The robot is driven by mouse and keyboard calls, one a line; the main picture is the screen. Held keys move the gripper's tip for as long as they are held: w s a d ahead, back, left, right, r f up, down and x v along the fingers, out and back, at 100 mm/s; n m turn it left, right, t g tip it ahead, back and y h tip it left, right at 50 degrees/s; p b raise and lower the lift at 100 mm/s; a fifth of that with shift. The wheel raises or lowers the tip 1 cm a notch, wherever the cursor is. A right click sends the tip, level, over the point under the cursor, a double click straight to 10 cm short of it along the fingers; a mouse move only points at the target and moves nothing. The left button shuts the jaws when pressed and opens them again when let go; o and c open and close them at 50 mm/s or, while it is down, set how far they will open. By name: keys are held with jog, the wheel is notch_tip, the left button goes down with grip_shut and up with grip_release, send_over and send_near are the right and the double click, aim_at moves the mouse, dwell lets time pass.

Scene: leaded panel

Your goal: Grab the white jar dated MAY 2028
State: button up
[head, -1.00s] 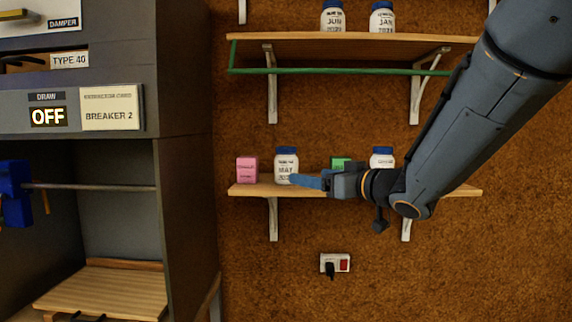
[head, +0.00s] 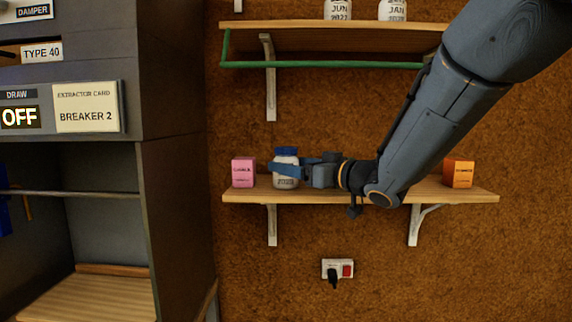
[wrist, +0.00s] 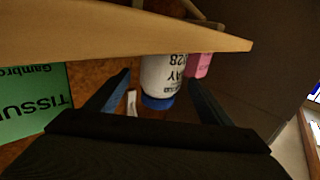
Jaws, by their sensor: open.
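The white jar with a blue lid (head: 286,154) stands upright on the lower shelf, its label partly covered by my gripper in the head view. In the wrist view the jar (wrist: 163,76) appears upside down, and its label reads "AY" and "28", with the rest out of sight. My gripper (head: 285,170) is open, with one blue finger across the front of the jar. In the wrist view the fingers (wrist: 160,78) lie on either side of the jar, with a gap visible on the left. I cannot tell whether the right finger touches it.
A pink box (head: 243,172) stands just left of the jar, close to my finger. A green box (wrist: 34,104) shows in the wrist view. An orange box (head: 458,173) is at the shelf's right. Two jars labelled JUN (head: 338,10) and JAN (head: 392,10) stand on the upper shelf.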

aim_at(286, 162)
jog(key=shift+p+x, duration=0.45)
jog(key=shift+x, duration=1.1)
jog(key=c, duration=1.4)
jog(key=shift+r, duration=0.1)
